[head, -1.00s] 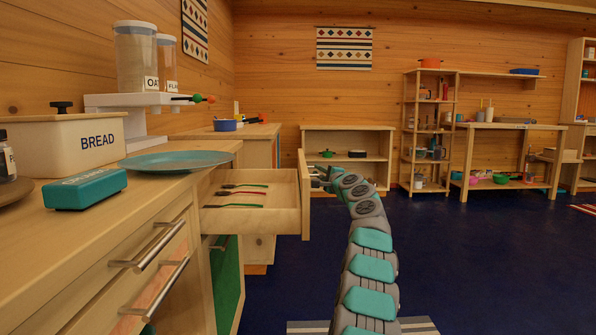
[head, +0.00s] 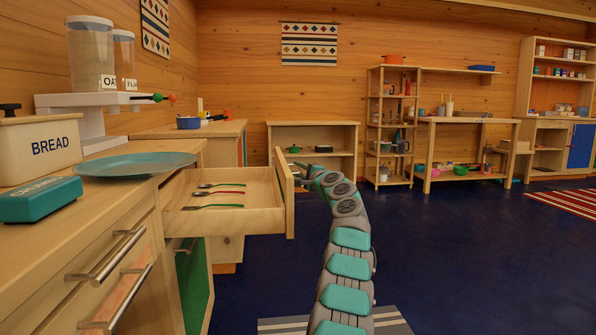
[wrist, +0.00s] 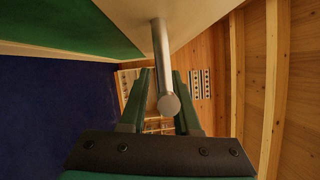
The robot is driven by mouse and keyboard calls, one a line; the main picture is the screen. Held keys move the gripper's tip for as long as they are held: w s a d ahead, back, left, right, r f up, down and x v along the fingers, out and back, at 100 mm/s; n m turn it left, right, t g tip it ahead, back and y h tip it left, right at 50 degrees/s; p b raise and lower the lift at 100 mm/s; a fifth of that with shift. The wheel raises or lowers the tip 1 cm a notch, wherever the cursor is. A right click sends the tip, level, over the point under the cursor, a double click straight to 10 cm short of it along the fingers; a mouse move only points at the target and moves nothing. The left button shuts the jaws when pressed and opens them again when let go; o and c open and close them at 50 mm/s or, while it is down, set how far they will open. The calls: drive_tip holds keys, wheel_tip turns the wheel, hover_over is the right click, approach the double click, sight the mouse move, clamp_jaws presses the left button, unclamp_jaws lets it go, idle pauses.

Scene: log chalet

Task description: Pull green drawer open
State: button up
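A light wooden drawer (head: 262,190) stands pulled out of the left counter in the head view, with several pieces of cutlery inside. My gripper (head: 300,180) is at the outer side of the drawer front. In the wrist view, a metal bar handle (wrist: 160,50) runs between the two fingers of my gripper (wrist: 164,80), which appear closed around it. A green panel (wrist: 75,25) lies beside the pale surface bearing the handle.
The counter holds a teal plate (head: 137,164), a teal box (head: 40,199) and a bread bin (head: 40,148). Two bar handles (head: 108,258) stick out of the counter front. A low shelf (head: 312,136) stands at the back. The blue floor (head: 460,250) to the right is clear.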

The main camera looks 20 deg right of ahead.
drive_tip(key=shift+o, duration=0.9)
drive_tip(key=shift+s+a+r+b, duration=0.1)
drive_tip(key=shift+s+b, duration=0.25)
drive_tip(key=shift+s, duration=0.15)
drive_tip(key=s+b, duration=0.2)
drive_tip(key=s, duration=0.4)
drive_tip(key=shift+s+d+f, duration=0.35)
drive_tip(key=shift+s, duration=0.05)
